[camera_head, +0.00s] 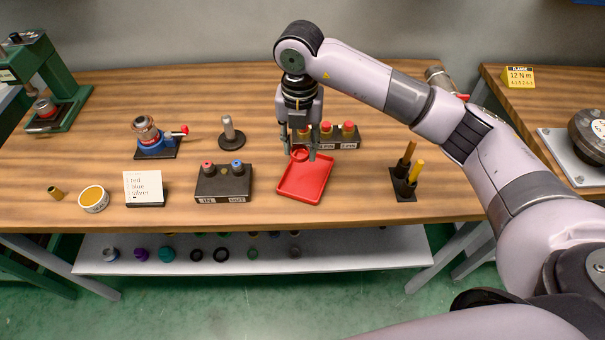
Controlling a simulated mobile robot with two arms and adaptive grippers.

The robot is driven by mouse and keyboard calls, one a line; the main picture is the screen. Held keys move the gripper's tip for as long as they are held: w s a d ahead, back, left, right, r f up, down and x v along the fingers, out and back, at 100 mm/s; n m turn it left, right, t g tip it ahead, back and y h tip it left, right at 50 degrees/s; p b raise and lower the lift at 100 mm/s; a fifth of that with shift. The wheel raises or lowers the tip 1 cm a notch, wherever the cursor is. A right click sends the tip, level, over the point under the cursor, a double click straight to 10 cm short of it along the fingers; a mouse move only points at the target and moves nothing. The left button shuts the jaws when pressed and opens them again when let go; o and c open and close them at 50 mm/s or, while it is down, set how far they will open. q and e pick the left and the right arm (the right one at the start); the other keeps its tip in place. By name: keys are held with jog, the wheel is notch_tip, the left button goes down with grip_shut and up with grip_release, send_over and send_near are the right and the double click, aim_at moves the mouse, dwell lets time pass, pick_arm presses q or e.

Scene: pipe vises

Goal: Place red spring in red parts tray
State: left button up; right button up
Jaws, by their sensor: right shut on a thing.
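The red parts tray (311,184) lies on the wooden workbench, near its front edge and right of the middle. My right gripper (299,155) reaches down over the back left part of this tray, fingers pointing down. It is shut on a small red ring-like piece, which looks like the red spring (299,156). Red on red makes its outline hard to read, and I cannot tell whether it touches the tray floor. My left gripper is not in view.
A block with red-capped parts (347,131) stands just behind the tray. A black block with red and blue knobs (222,183) is to its left. A stand with yellow-handled tools (406,183) is to its right. A white card (144,187) and small vise (153,137) stand farther left.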

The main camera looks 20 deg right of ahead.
aim_at(301, 189)
notch_tip(301, 189, down, 13)
jog(key=shift+r+p, duration=0.1)
jog(key=shift+p, duration=1.15)
jog(key=shift+f, duration=0.35)
jog(key=shift+f, duration=0.1)
jog(key=o, duration=0.9)
jog(key=shift+o, duration=0.2)
